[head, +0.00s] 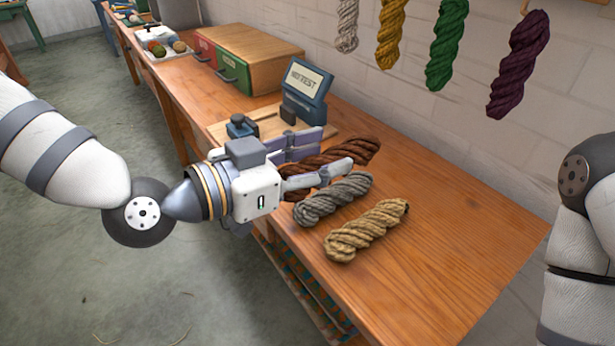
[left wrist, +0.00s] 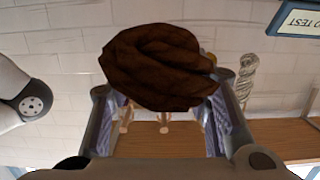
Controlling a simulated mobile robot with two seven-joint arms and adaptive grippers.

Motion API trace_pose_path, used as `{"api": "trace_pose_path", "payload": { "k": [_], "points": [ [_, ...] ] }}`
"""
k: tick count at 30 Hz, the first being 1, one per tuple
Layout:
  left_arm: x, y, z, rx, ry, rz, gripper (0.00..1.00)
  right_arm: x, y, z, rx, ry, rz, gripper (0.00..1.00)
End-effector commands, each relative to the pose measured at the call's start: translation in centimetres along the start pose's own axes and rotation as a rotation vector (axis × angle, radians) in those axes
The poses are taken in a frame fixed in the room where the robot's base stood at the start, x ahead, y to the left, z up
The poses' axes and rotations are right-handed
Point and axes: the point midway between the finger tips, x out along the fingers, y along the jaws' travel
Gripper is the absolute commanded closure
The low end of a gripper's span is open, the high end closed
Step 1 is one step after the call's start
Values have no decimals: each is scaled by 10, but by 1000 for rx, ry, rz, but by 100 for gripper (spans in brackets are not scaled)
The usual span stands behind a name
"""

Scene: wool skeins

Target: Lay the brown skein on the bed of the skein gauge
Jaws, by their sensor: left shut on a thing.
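The brown skein (head: 352,152) is a dark twisted hank between the fingers of my left gripper (head: 322,158), which is shut on it. In the left wrist view the brown skein (left wrist: 158,68) spans the space between both fingers, with the wall behind it. In the head view it shows just behind the grey skein, and its near end is partly hidden by the fingers. The skein gauge has a blue display unit (head: 305,82) and a pale wooden base (head: 218,132); my gripper hides part of it. The gauge's display (left wrist: 300,18) also shows in the left wrist view.
A grey skein (head: 333,198) and a tan skein (head: 367,230) lie on the bench (head: 450,235) close to my left gripper. A red and green box (head: 250,62) stands behind the gauge. Several skeins hang on the wall. The bench's right part is clear.

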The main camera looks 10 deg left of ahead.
Motion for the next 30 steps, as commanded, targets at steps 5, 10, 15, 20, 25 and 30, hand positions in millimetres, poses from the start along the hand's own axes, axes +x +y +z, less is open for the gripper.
{"api": "trace_pose_path", "payload": {
  "k": [5, 10, 15, 20, 25, 30],
  "points": [
    [0, 0, 0, 0, 1, -1, 83, 0, 0, 0, 0, 0, 0, 60],
    [11, -23, 13, -8, -3, -7, 83, 10, 0, 8, 0, -35, 1, 60],
    [32, -67, 37, -11, -9, -8, 83, 28, 1, 23, 1, -98, 4, 60],
    [51, -100, 65, -14, -13, -5, 83, 46, 2, 37, 1, -156, 6, 60],
    [62, -119, 84, -7, -7, -4, 83, 58, 2, 46, 0, -189, 8, 60],
    [68, -130, 95, -6, -3, -5, 83, 64, 3, 50, -1, -207, 9, 60]
  ]
}}
